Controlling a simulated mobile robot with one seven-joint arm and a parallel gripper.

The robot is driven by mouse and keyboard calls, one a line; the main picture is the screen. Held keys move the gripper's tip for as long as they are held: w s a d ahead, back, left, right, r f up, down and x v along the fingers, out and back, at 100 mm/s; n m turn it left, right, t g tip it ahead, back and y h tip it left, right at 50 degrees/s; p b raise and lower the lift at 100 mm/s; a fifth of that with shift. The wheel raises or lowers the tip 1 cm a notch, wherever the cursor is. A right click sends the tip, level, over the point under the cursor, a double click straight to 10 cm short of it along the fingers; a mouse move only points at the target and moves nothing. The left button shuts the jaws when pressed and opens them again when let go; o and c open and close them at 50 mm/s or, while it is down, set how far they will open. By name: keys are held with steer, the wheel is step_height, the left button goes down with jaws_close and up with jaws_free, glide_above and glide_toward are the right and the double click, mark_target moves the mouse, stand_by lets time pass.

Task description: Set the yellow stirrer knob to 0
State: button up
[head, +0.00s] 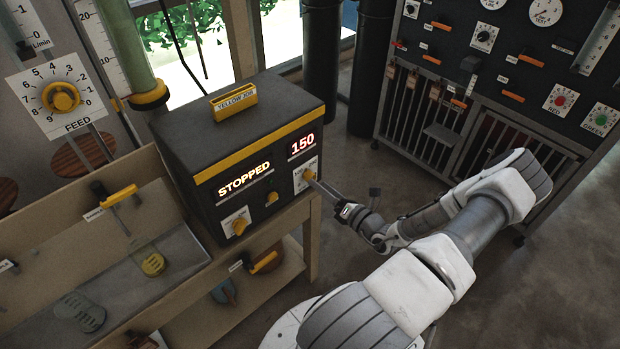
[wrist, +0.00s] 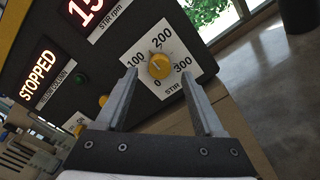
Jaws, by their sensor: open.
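The yellow stirrer knob (wrist: 159,66) sits on a white STIR dial plate marked 0, 100, 200 and 300 in the wrist view. Its mark is small and seems to point up and left, between 100 and 200. The red display above it (head: 303,144) reads 150 in the head view. My gripper (wrist: 158,76) is open, with one fingertip to each side of the knob. I cannot tell whether either finger touches it.
The knob is on a black box (head: 190,120) with a yellow handle, on a wooden bench. Its STOPPED display (head: 244,180) is lit. Another yellow knob (head: 238,226) and a yellow button (head: 271,198) are on the same face. A dark control cabinet (head: 450,60) stands behind.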

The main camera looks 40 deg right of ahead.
mark_target(309, 177)
steer(key=w, duration=0.4)
steer(key=shift+a, duration=0.2)
steer(key=shift+c, duration=0.2)
jaws_close()
stand_by(1.2)
